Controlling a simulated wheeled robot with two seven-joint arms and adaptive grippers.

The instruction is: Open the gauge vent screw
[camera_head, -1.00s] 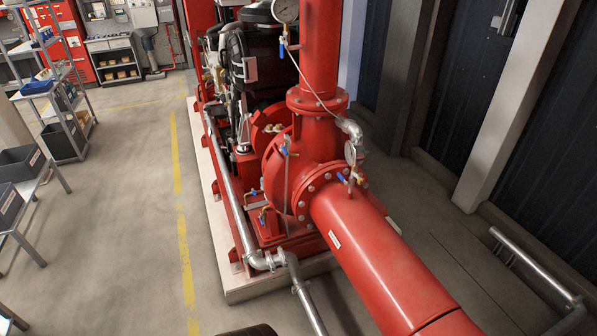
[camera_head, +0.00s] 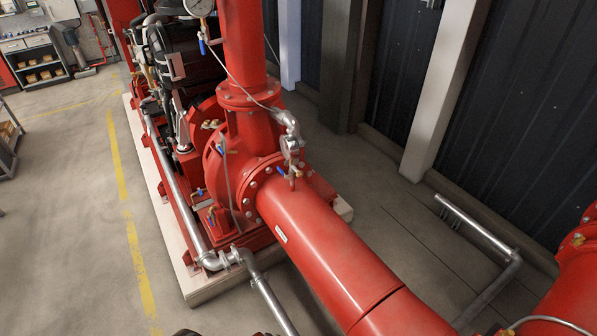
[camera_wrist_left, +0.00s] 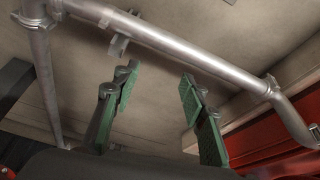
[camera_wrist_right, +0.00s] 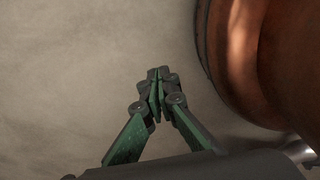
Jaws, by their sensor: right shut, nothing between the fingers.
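In the head view a round gauge (camera_head: 200,6) is cut by the top edge, beside the upright red pipe. A blue-handled valve (camera_head: 202,46) hangs below it. A second, smaller gauge (camera_head: 290,146) stands on the large red pipe near the pump flange, with a blue-handled valve (camera_head: 283,173) at its foot. I cannot make out a vent screw on either gauge. My left gripper (camera_wrist_left: 156,80) is open and empty in its wrist view, below a grey pipe. My right gripper (camera_wrist_right: 157,78) is shut and empty beside a rounded red-brown surface. Neither gripper is clearly seen in the head view.
The red pump (camera_head: 238,150) sits on a pale plinth (camera_head: 205,290). The big red suction pipe (camera_head: 320,240) runs toward me. A grey pipe rail (camera_head: 480,230) and another red pipe (camera_head: 575,290) stand at right.

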